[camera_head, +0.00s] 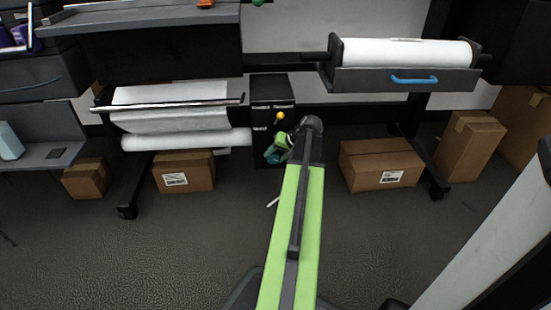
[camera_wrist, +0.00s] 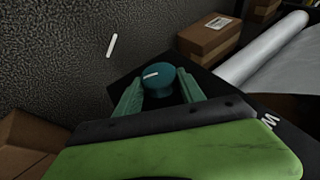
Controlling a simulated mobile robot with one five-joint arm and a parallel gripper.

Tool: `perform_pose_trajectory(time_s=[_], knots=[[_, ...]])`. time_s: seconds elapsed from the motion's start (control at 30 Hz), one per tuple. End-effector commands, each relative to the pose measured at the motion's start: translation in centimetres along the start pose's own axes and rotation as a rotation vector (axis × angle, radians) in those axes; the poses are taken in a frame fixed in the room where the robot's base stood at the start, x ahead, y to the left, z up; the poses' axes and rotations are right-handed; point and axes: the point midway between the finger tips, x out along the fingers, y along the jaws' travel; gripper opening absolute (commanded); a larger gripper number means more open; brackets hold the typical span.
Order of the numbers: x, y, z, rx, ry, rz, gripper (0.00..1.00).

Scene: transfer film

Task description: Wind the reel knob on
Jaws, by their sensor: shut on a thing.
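The round teal reel knob (camera_wrist: 158,78) with a white pointer line shows in the wrist view, on the dark box. The green fingers of my gripper (camera_wrist: 160,92) are on either side of the knob and shut on it. In the head view my gripper (camera_head: 274,154) is at the lower part of the black control box (camera_head: 263,92). I cannot clearly tell the knob from the fingers there. A yellow ball-topped lever (camera_head: 280,115) stands out from the box above my gripper. White lettering on the box is partly readable.
A film roll (camera_head: 185,141) hangs left of the box, another roll (camera_head: 405,53) sits in the right tray with a blue handle (camera_head: 414,79). Cardboard boxes (camera_head: 184,171) (camera_head: 381,163) stand below. A white stick (camera_head: 272,201) lies on the open floor.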

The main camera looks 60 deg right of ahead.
Motion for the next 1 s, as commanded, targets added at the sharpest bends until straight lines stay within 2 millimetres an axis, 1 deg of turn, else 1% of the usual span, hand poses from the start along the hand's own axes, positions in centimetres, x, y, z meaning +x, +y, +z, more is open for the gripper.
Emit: perform_pose_trajectory(time_s=[0.03, 0.07, 0.3, 0.5, 0.7, 1.0], knots=[[0.51, 0.43, 0.38, 0.015, -0.007, -0.037, 0.06], [0.54, 0.46, 0.41, 0.024, -0.008, -0.060, 0.06], [0.53, 0.67, 0.43, 0.088, -0.009, -0.217, 0.06], [0.41, 0.65, 0.41, 0.123, -0.009, -0.303, 0.06], [0.23, 0.56, 0.41, 0.142, -0.012, -0.345, 0.06], [0.09, 0.42, 0.37, 0.147, -0.012, -0.357, 0.06]])
